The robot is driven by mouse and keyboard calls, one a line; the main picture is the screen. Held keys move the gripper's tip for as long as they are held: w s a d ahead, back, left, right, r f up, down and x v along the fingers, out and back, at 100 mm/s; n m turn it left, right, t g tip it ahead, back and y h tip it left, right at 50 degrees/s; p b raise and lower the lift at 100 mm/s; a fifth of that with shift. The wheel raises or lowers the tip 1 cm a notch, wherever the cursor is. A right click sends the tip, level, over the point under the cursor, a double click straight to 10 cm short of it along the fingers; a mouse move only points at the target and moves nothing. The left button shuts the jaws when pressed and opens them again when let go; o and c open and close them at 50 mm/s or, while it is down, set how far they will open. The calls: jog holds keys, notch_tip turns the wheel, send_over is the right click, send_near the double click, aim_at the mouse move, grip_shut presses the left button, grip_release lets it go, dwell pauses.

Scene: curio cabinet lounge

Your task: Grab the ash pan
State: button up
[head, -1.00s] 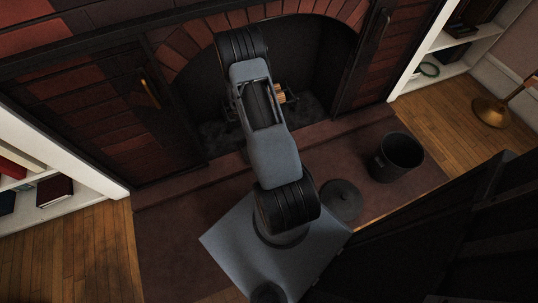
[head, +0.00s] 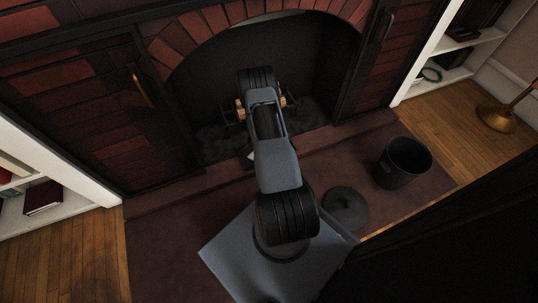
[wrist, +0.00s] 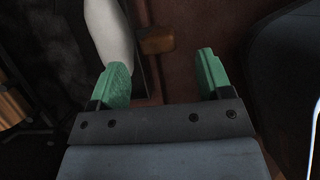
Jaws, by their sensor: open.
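In the wrist view my gripper (wrist: 163,72) is open, with its two green fingers spread and nothing between the tips. A brown block-like handle (wrist: 158,41) shows just beyond the fingers, nearer the left one. It adjoins a dark edge beside a pale, smooth shape (wrist: 108,30); this appears to be the ash pan, but its outline is mostly cut off. In the head view a small pale patch (head: 249,159) shows at the hearth's inner edge, partly behind my arm. My gripper is hidden there by my arm.
The brick fireplace holds logs (head: 283,102) on a grate above dark ash. A black bucket (head: 404,162) and a round dark lid (head: 346,208) stand on the brown hearth (head: 170,244). Open doors (head: 90,105) flank the firebox. White shelves (head: 75,180) stand at left.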

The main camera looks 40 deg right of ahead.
jog(key=b+x, duration=0.2)
jog(key=x, duration=0.3)
jog(key=shift+d+b, duration=0.2)
jog(key=shift+b, duration=0.15)
grip_shut()
dwell(0.3)
jog(key=shift+r, duration=0.1)
